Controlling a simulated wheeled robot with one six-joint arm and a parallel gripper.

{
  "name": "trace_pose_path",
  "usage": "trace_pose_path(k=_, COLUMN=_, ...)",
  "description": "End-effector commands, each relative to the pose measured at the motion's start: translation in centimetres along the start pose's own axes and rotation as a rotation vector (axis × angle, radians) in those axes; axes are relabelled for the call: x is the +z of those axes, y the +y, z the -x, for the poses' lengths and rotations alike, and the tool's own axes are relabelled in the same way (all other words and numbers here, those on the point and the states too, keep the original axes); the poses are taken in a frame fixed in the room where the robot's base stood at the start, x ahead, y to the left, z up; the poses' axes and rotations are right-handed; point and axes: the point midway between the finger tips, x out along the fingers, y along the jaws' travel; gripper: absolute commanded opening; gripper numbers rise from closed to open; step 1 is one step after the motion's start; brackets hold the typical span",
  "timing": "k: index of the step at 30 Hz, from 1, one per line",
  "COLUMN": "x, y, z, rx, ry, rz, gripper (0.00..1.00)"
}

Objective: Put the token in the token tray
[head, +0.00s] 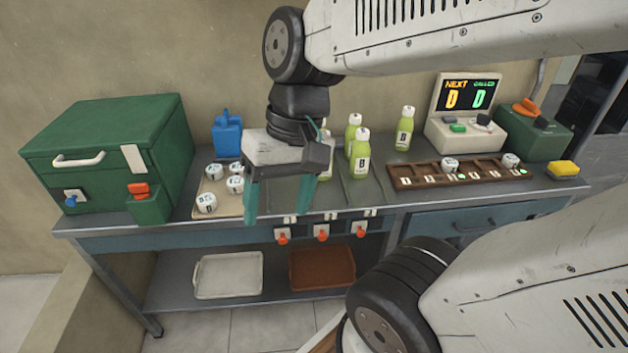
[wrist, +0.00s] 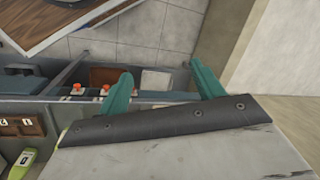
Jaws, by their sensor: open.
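My gripper (head: 276,213) is open and empty, its teal fingers pointing down in front of the bench's left-middle edge. Its fingers also show in the wrist view (wrist: 162,72), with nothing between them. Several white tokens with dark marks, one of them at the front (head: 206,202), sit on a beige tray (head: 215,187) left of my gripper. A brown slotted rack (head: 425,172) with marked compartments lies on the bench's right half. One white token (head: 449,164) sits at its middle and another (head: 510,160) near its right end. I cannot tell which holder is the token tray.
A green box (head: 100,150) stands at left and a blue jug (head: 227,135) behind the beige tray. Green bottles (head: 360,155) stand mid-bench. A display (head: 466,95) and yellow sponge (head: 563,168) are at right. Orange-knobbed taps (head: 322,234) line the front; trays (head: 228,275) lie below.

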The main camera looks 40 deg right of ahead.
Motion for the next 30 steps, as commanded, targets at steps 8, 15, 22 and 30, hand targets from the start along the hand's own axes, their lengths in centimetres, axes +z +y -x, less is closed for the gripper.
trace_pose_path(k=8, x=1.6, y=4.0, z=3.2, rx=0.256, ry=0.124, rz=0.185, gripper=0.67)
trace_pose_path(k=15, x=1.6, y=4.2, z=3.4, rx=0.268, ry=0.127, rz=0.191, gripper=0.67)
trace_pose_path(k=22, x=1.6, y=4.2, z=3.4, rx=0.267, ry=0.127, rz=0.191, gripper=0.61)
trace_pose_path(k=30, x=1.6, y=4.2, z=3.4, rx=0.266, ry=0.127, rz=0.19, gripper=0.36)
